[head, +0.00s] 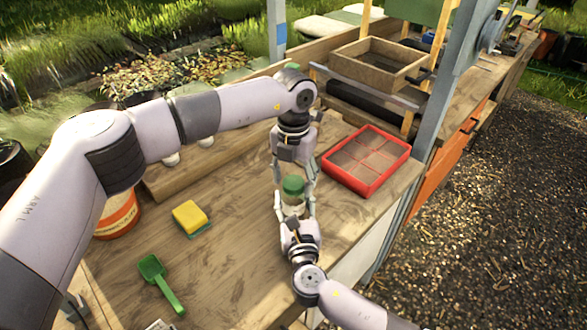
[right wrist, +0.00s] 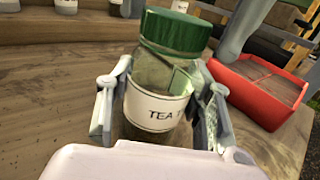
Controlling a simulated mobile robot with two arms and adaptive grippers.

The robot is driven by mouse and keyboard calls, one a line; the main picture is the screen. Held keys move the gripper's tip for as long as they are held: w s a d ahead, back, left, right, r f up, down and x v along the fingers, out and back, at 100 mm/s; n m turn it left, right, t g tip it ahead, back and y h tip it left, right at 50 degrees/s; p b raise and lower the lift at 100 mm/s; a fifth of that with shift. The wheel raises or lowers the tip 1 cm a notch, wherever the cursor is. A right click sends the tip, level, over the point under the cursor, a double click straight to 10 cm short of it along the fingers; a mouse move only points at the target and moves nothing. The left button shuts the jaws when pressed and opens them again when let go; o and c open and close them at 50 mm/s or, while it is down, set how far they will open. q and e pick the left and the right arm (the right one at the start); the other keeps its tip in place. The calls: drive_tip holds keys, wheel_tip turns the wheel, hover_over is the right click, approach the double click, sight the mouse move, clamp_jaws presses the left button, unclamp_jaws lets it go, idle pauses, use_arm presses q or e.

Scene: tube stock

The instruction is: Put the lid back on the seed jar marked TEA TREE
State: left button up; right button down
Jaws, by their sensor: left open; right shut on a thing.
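The seed jar (right wrist: 150,108) is clear glass with a white label; the letters "TEA T" show and the rest is hidden. Its green lid (right wrist: 175,32) sits on top of the jar and looks level; I cannot tell whether it is tight. In the head view the jar (head: 292,204) with the green lid (head: 293,185) stands near the table's front right. My right gripper (right wrist: 165,88) is shut on the jar's body, one finger on each side. My left gripper (head: 294,180) is open just above, its fingers pointing down on either side of the lid.
A red divided tray (head: 405,153) lies close to the right of the jar. A yellow sponge (head: 189,216), a green scoop (head: 153,272) and an orange-and-white pot (head: 118,215) are on the left of the bench. A wooden box (head: 345,68) stands behind. The front middle is clear.

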use_arm(q)
drive_tip(key=shift+c, duration=0.6)
drive_tip(key=c, duration=1.1)
drive_tip(key=m, duration=0.4)
drive_tip(key=shift+m, duration=0.4)
drive_tip(key=o, duration=1.4)
drive_tip(key=shift+c, duration=0.2)
wheel_tip(320, 180, up, 12)
